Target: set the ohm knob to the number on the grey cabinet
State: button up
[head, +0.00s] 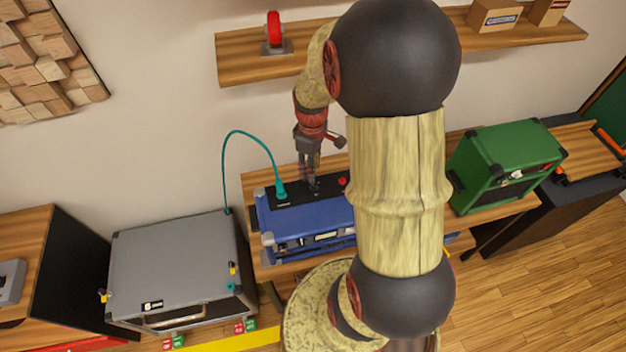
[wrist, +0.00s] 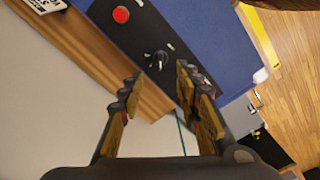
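The blue amp (head: 318,218) stands on a wooden bench, with a black panel on its top. A black knob with a pale pointer (wrist: 157,60) sits on that panel in the wrist view, and I take it to be the ohm knob. My gripper (head: 312,182) points down over the panel. Its fingers (wrist: 159,72) are apart, one on each side of the knob in the wrist view; I cannot tell whether they touch it. The grey cabinet (head: 175,260) stands at the left with a small black-and-white label (head: 152,306); its number is too small to read.
A teal cable (head: 255,138) arcs from a plug on the panel toward the grey cabinet. A red button (wrist: 121,14) is near the knob. A green amp (head: 505,160) stands at the right. A wooden shelf (head: 245,68) hangs above, behind my arm.

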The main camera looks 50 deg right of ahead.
aim_at(314, 186)
notch_tip(314, 186, down, 7)
jog(key=shift+r+b, duration=0.2)
jog(key=shift+b, duration=0.1)
jog(key=shift+c, duration=0.9)
grip_shut()
